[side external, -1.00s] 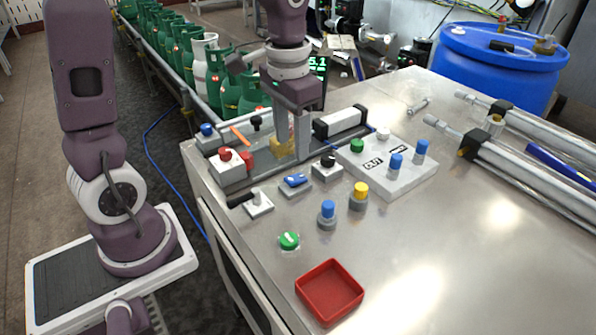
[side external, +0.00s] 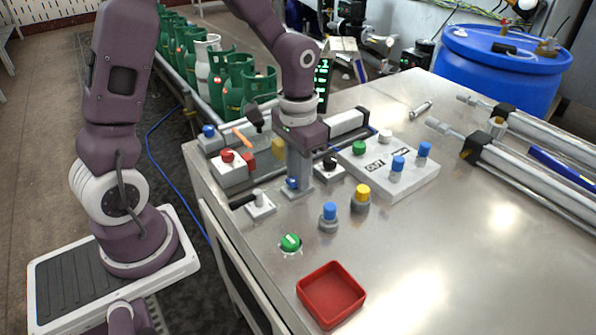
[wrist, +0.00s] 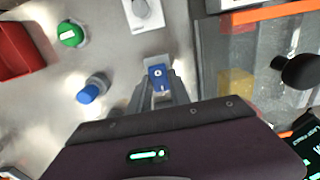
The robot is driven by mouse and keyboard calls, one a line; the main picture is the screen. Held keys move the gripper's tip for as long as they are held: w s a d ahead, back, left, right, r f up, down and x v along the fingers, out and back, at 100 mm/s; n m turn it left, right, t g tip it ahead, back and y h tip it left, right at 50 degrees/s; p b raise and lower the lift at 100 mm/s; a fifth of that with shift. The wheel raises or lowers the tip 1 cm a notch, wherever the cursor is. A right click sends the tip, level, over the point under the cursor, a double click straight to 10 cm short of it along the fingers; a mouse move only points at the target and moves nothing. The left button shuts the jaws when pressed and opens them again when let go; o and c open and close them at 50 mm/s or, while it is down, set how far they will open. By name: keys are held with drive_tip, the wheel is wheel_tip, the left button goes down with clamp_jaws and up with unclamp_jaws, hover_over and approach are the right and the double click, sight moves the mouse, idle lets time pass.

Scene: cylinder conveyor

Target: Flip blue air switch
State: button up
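The blue air switch (side external: 292,183) is a small blue rocker on a grey base on the metal bench, partly hidden by my gripper in the side view. In the wrist view the blue switch (wrist: 158,74) shows just beyond and between my fingertips, with a white mark on its face. My gripper (side external: 299,188) points straight down over the switch. Its fingers (wrist: 161,92) look apart, with the switch between them in the wrist view. I cannot tell whether they touch it.
A grey lever switch (side external: 260,204) stands close to the left. A black knob (side external: 329,164) is close on the right. Blue (side external: 329,216), yellow (side external: 361,197) and green (side external: 290,243) knobs stand in front. A red tray (side external: 331,293) lies at the bench front.

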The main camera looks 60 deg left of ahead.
clamp_jaws()
drive_tip(key=t, duration=0.1)
drive_tip(key=s+t, duration=0.1)
drive_tip(key=t, duration=0.1)
drive_tip(key=shift+s+f+t, duration=0.1)
drive_tip(key=shift+s+t, duration=0.05)
drive_tip(key=shift+t, duration=0.85)
drive_tip(key=o, duration=0.8)
unclamp_jaws()
